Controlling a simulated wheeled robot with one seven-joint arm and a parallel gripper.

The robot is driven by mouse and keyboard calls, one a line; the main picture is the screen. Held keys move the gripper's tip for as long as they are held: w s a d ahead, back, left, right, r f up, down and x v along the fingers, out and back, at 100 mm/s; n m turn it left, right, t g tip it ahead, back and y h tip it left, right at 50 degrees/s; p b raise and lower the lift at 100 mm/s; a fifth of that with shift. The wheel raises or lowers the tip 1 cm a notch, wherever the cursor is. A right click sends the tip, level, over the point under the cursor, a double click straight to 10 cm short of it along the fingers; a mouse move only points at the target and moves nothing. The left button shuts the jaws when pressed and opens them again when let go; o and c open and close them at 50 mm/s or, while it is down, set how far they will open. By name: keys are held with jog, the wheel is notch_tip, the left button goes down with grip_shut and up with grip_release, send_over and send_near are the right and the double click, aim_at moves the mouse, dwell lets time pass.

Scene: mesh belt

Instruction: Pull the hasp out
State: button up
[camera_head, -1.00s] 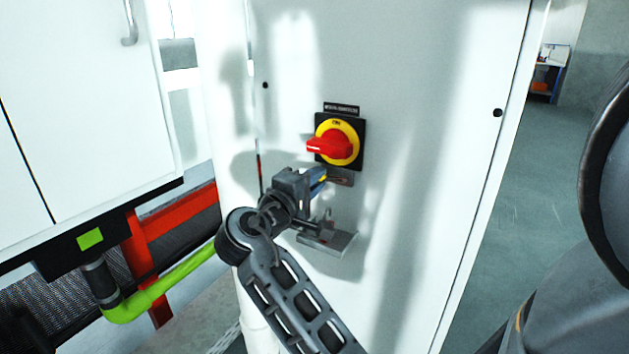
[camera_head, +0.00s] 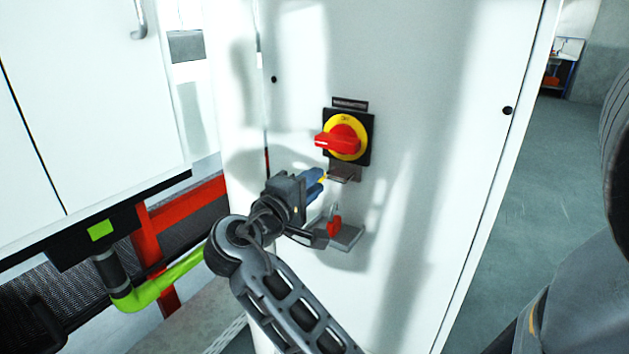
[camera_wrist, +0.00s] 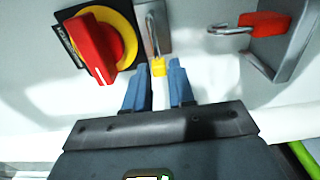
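In the head view my gripper (camera_head: 319,181) is just left of and below the plate. Exactly how far the hasp stands out is hard to tell.
The red and yellow rotary switch (camera_head: 343,141) is just above the plate. A red padlock (camera_head: 334,227) with an open shackle rests on a small metal bracket (camera_head: 347,239) below. The white cabinet door (camera_head: 430,140) is clear to the right.

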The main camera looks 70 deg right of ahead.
jog(key=o, duration=0.3)
jog(key=b+v, duration=0.1)
jog(key=v, duration=0.6)
jog(key=shift+w+a, duration=0.1)
jog(key=shift+a, duration=0.25)
dwell(0.3)
